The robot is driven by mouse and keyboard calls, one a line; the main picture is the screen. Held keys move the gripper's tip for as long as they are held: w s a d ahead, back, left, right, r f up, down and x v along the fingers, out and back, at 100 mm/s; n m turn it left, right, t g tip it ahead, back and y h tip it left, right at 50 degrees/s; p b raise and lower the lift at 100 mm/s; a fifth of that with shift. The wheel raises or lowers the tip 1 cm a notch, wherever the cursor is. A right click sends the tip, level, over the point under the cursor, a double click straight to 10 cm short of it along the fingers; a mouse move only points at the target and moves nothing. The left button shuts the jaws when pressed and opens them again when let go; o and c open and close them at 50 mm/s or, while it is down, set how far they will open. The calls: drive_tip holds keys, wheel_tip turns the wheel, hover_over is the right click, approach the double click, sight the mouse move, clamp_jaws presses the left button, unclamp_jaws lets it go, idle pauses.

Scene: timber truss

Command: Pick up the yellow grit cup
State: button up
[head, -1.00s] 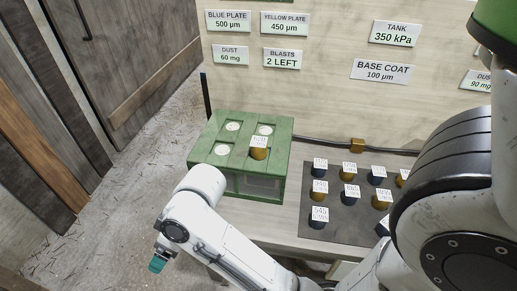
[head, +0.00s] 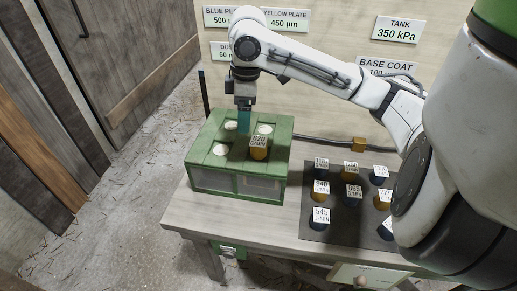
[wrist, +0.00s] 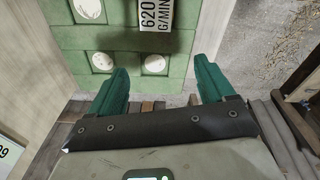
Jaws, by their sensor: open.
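A yellow cup (head: 259,153) with a white "620 G/MIN" label stands on the green box (head: 238,183), toward its right side. Its label also shows at the top of the wrist view (wrist: 156,14); there the cup's body is hidden or out of frame. My gripper (head: 243,128) points down above the back of the green box, to the left of and behind that cup. In the wrist view its two teal fingers (wrist: 162,75) are spread with nothing between them. More yellow cups, such as one labelled "940" (head: 321,199), stand on the dark mat.
The dark mat (head: 338,232) to the right of the box holds several blue and yellow labelled cups. White round spots (head: 220,149) mark the box top. A signed wall panel (head: 300,60) rises close behind. A cable with a yellow block (head: 357,145) runs along it.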

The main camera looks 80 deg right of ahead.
sight(259, 141)
drive_tip(key=s, duration=0.1)
drive_tip(key=s+d, duration=0.1)
drive_tip(key=s+g, duration=0.1)
drive_tip(key=shift+s+d+f, duration=0.2)
drive_tip(key=shift+d+f, duration=0.15)
drive_tip(key=shift+f, duration=0.05)
wheel_tip(259, 141, down, 5)
drive_tip(key=shift+s+r, duration=0.15)
drive_tip(key=shift+a+f+b, duration=0.15)
drive_tip(key=shift+f+b, duration=0.05)
drive_tip(key=shift+f, duration=1.3)
drive_tip(key=shift+a+f+b, duration=0.15)
drive_tip(key=shift+f, duration=1.3)
drive_tip(key=c, duration=1.2)
drive_tip(key=shift+r, duration=0.15)
drive_tip(key=shift+c, duration=0.2)
